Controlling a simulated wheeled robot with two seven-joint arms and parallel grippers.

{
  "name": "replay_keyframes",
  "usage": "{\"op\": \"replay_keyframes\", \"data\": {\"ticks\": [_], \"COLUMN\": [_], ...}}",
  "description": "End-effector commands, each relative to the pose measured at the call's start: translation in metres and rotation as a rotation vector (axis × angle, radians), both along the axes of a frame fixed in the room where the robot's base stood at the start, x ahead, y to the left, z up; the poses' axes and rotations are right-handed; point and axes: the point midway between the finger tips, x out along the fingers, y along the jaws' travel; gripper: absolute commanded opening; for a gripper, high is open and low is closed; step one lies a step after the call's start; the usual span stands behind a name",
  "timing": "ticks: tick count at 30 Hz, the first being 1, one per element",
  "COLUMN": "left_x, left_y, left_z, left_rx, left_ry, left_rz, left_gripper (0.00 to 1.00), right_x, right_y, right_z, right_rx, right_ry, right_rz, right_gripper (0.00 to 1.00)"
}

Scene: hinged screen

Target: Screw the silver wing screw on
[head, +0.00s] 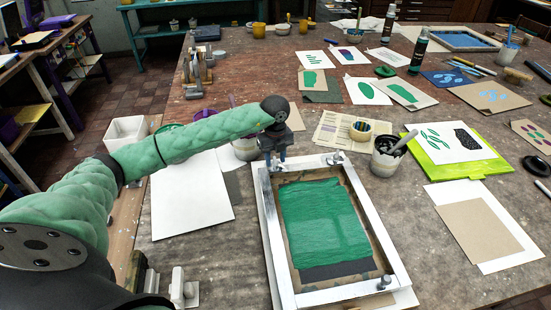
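The hinged screen (394,265) has a white frame around a green mesh and lies on the table in front of me. My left gripper (274,164) comes in from the left and points down at the far left corner of the frame. Its two fingers are low over the hinge there. Whether they hold anything is too small to tell. The spot under the fingers is partly hidden, and I cannot make out a wing screw there. Small silver hardware (333,160) sits at the far right corner of the frame. My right gripper is not in view.
A grey pot (245,148) stands close behind my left arm, and a dark ink pot (386,158) stands right of the screen. White paper (192,198) lies to the left. A lime green board (480,168) and several prints lie right and behind.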

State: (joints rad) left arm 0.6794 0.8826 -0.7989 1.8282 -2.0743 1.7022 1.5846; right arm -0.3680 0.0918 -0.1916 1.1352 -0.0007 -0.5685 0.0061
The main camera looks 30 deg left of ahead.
Motion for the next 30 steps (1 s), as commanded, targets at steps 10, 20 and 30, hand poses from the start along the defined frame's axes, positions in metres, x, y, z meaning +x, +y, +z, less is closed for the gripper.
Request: {"op": "replay_keyframes", "data": {"ticks": [10,20,30], "left_x": [-0.001,-0.001,-0.001], "left_y": [-0.001,-0.001,-0.001], "left_z": [0.002,0.033,0.033], "left_rx": [0.0,-0.001,0.0], "left_ry": [0.003,0.002,0.003], "left_rz": [0.0,-0.001,0.0], "left_gripper": [0.39,0.39,0.39], "right_x": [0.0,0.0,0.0], "right_y": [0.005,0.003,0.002], "right_z": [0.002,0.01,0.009], "right_rx": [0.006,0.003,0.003], "right_ry": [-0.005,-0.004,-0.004], "right_rz": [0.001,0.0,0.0], "right_gripper": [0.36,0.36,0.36]}}
